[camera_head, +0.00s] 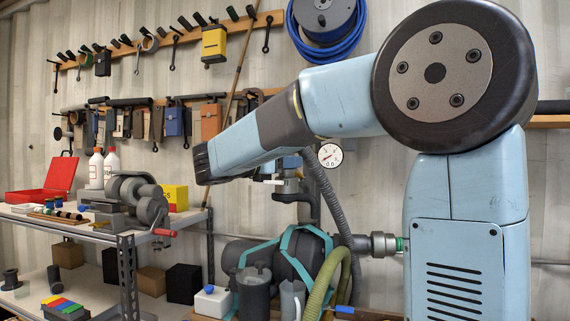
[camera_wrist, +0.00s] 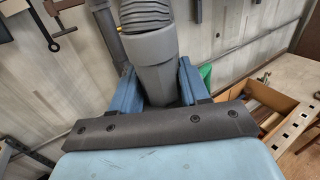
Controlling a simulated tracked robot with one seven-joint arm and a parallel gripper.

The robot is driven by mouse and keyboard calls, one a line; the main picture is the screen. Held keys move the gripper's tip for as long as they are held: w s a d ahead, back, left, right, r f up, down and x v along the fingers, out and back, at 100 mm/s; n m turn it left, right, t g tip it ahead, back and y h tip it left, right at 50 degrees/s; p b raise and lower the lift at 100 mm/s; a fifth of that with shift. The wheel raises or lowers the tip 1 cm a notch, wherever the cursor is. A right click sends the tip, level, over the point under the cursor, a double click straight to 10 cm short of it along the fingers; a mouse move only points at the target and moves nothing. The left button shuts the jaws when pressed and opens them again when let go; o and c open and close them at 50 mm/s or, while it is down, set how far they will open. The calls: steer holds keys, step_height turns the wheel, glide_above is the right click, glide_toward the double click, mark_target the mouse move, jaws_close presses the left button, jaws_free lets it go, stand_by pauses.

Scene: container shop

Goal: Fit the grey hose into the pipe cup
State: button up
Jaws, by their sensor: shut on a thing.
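In the wrist view my gripper (camera_wrist: 160,95) has its two blue fingers on either side of a smooth grey tapered hose end (camera_wrist: 150,50), shut on it. A ribbed grey section (camera_wrist: 144,14) continues above it. The hose end's tip is hidden behind the black gripper plate. In the head view the ribbed grey hose (camera_head: 325,190) hangs from behind my forearm down toward the machine; my gripper is mostly hidden there. A grey metal pipe fitting with a green ring (camera_head: 380,244) lies at the right, but I cannot tell whether it is the pipe cup.
A metal-edged shelf (camera_head: 125,270) with a vise (camera_head: 135,200) stands at the left. A pressure gauge (camera_head: 330,155) sits behind my arm. A thick olive hose (camera_head: 327,285) curves up in front. In the wrist view, an open wooden box (camera_wrist: 262,100) is at the right.

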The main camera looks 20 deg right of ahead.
steer(key=shift+f, duration=0.6)
stand_by(0.6)
steer(key=o, duration=1.3)
steer(key=shift+c, duration=0.2)
steer(key=shift+a, duration=0.1)
steer(key=v, duration=1.3)
steer(key=shift+s+a, duration=0.15)
steer(key=shift+a, duration=0.15)
